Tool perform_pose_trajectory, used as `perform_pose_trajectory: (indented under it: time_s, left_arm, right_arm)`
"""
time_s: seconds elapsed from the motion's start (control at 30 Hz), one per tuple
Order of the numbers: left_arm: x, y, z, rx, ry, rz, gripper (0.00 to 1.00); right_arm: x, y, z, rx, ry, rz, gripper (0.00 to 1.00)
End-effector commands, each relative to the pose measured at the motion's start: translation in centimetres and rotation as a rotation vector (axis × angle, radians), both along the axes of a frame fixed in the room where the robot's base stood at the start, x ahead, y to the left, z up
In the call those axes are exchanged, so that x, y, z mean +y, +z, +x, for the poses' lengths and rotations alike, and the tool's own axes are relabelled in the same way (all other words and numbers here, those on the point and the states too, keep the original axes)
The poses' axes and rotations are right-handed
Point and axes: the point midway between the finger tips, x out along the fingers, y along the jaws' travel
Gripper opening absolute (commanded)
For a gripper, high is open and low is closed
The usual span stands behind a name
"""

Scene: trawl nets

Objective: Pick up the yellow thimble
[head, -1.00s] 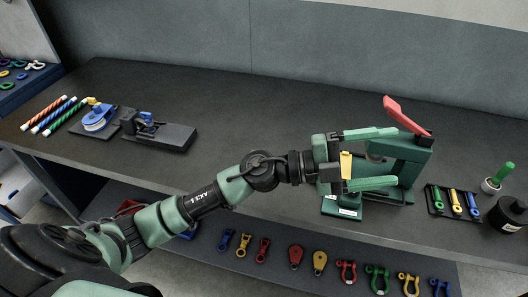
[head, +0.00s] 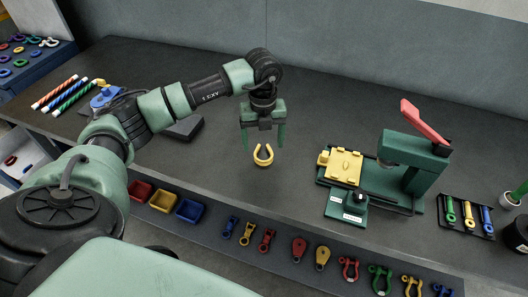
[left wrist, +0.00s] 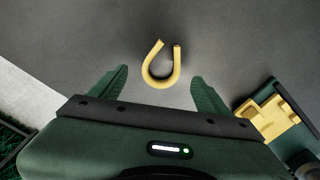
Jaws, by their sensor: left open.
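The yellow thimble (head: 263,161) is a U-shaped piece on the dark bench top. Its open end points away from me in the head view. My left gripper (head: 264,140) points down just above it, with its green fingers spread wide. In the left wrist view, the thimble (left wrist: 161,82) lies between the open fingers of the gripper (left wrist: 160,77), with a gap on both sides. Its ends reach beyond the fingertips. The jaws hold nothing. My right gripper is not in view.
A green press (head: 405,170) with a red lever and a yellow fixture (head: 345,168) stands to the right. A tray (head: 466,215) of coloured parts is farther right. Striped ropes (head: 60,94) lie at the left. Bins and shackles sit on the lower shelf (head: 215,225). Bench around the thimble is clear.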

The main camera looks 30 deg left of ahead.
Motion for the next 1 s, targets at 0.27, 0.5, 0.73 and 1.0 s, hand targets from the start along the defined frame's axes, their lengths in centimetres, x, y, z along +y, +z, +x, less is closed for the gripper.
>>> perform_pose_trajectory:
  time_s: [0.27,0.5,0.73,1.0]
  left_arm:
    - [-0.2,-3.8,-0.1,0.002,-0.001,-0.002,0.78]
    - [-0.3,-4.4,-0.1,0.0,-0.003,-0.003,0.78]
    - [-0.3,-4.4,-0.1,-0.001,-0.003,-0.004,0.27]
    - [-0.3,-4.3,0.0,-0.001,-0.003,-0.004,0.09]
  right_arm:
    - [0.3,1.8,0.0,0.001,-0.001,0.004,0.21]
    - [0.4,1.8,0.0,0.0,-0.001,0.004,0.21]
    - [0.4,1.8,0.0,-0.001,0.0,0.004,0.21]
    - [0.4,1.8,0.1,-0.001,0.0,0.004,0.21]
